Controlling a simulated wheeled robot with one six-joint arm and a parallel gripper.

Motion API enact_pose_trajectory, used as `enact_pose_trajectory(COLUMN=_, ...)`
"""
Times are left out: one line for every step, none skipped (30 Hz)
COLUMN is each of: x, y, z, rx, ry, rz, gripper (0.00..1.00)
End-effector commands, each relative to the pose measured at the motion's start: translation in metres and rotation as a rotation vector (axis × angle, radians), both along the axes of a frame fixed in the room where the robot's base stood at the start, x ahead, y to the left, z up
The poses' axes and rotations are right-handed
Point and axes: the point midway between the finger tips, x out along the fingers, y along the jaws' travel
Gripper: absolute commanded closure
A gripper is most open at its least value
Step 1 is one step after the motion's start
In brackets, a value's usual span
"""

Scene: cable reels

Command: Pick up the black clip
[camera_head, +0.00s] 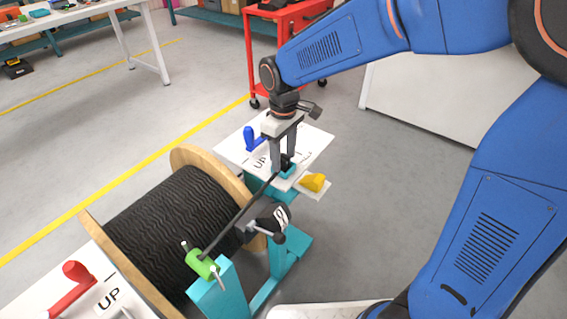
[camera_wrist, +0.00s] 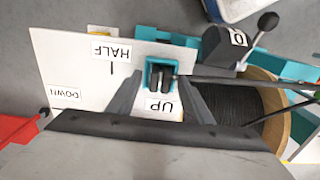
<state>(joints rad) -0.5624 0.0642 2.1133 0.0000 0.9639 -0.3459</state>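The black clip (camera_wrist: 160,78) sits in a small square teal holder (camera_wrist: 150,66) at the edge of a white board (camera_wrist: 75,72), by the UP label. In the head view the clip (camera_head: 286,162) is a small dark shape, partly hidden by my fingers. My gripper (camera_head: 281,168) points down over it. In the wrist view my gripper (camera_wrist: 162,75) is open, with one finger on each side of the clip and a visible gap to both. I cannot tell how far the fingertips are above the holder.
A cable reel (camera_head: 170,225) stands on a teal stand at left, its dark rod ending near the clip. A green clamp (camera_head: 200,263), black knob lever (camera_head: 272,222), yellow piece (camera_head: 313,182) and blue handle (camera_head: 251,140) are close by. A red cart (camera_head: 262,55) stands behind.

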Motion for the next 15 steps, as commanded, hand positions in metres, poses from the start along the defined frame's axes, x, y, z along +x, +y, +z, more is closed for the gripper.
enact_pose_trajectory(x=0.0000, y=0.0000, z=0.0001, rx=0.000, ry=0.000, rz=0.000, gripper=0.65)
enact_pose_trajectory(x=0.0000, y=0.0000, z=0.0001, rx=0.000, ry=0.000, rz=0.000, gripper=0.72)
enact_pose_trajectory(x=0.0000, y=0.0000, z=0.0002, rx=0.000, ry=0.000, rz=0.000, gripper=0.82)
enact_pose_trajectory(x=0.0000, y=0.0000, z=0.0002, rx=0.000, ry=0.000, rz=0.000, gripper=0.89)
enact_pose_trajectory(x=0.0000, y=0.0000, z=0.0002, rx=0.000, ry=0.000, rz=0.000, gripper=0.96)
enact_pose_trajectory(x=0.0000, y=0.0000, z=0.0002, rx=0.000, ry=0.000, rz=0.000, gripper=0.98)
enact_pose_trajectory(x=0.0000, y=0.0000, z=0.0003, rx=0.000, ry=0.000, rz=0.000, gripper=0.98)
enact_pose_trajectory(x=0.0000, y=0.0000, z=0.0003, rx=0.000, ry=0.000, rz=0.000, gripper=0.98)
enact_pose_trajectory(x=0.0000, y=0.0000, z=0.0003, rx=0.000, ry=0.000, rz=0.000, gripper=0.98)
enact_pose_trajectory(x=0.0000, y=0.0000, z=0.0003, rx=0.000, ry=0.000, rz=0.000, gripper=0.98)
enact_pose_trajectory(x=0.0000, y=0.0000, z=0.0003, rx=0.000, ry=0.000, rz=0.000, gripper=0.98)
enact_pose_trajectory(x=0.0000, y=0.0000, z=0.0005, rx=0.000, ry=0.000, rz=0.000, gripper=0.98)
enact_pose_trajectory(x=0.0001, y=0.0001, z=0.0008, rx=0.000, ry=0.000, rz=0.000, gripper=0.98)
enact_pose_trajectory(x=0.0001, y=0.0001, z=0.0017, rx=0.001, ry=-0.001, rz=0.000, gripper=0.98)
enact_pose_trajectory(x=0.0003, y=0.0002, z=0.0036, rx=0.001, ry=-0.001, rz=0.000, gripper=0.98)
